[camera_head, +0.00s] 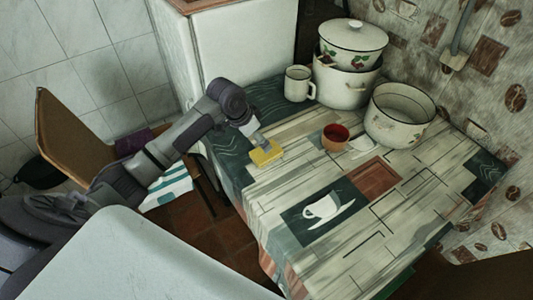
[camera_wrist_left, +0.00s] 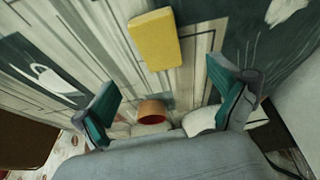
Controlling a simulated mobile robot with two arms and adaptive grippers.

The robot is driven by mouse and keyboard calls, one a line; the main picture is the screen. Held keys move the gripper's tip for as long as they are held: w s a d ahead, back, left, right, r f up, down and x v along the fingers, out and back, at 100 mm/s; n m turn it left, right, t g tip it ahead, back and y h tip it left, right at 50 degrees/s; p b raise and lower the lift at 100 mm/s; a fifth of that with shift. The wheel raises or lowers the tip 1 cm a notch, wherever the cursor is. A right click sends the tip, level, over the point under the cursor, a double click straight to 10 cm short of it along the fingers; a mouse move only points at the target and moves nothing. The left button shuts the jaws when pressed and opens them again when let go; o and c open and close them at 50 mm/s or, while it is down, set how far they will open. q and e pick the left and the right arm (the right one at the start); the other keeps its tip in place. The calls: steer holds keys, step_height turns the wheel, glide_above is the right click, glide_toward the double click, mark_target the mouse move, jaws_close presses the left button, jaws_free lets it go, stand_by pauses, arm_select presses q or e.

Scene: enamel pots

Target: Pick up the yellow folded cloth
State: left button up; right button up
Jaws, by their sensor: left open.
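The yellow folded cloth (camera_head: 266,154) lies on the table near its left edge in the head view. In the left wrist view the cloth (camera_wrist_left: 155,40) is in the upper middle, ahead of the fingertips and clear of both fingers. My left gripper (camera_head: 257,139) hangs just over the cloth in the head view, partly blocking its far side; I cannot tell the exact gap. In the wrist view the left gripper (camera_wrist_left: 163,76) has its two fingers spread wide with nothing between them. My right gripper is not in view.
A small reddish cup (camera_head: 335,137) stands right of the cloth. A white mug (camera_head: 298,84), a lidded pot (camera_head: 344,88) and an open enamel pot (camera_head: 386,130) stand farther back. The patterned tabletop (camera_head: 389,212) is clear toward the front. A wooden chair (camera_head: 75,135) is at left.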

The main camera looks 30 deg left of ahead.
mark_target(261, 154)
arm_select(q)
steer(key=x, duration=0.3)
steer(key=shift+x, duration=2.75)
steer(key=shift+s, duration=0.1)
steer(key=shift+f+p, duration=0.25)
steer(key=shift+p, duration=0.15)
steer(key=c, duration=1.1)
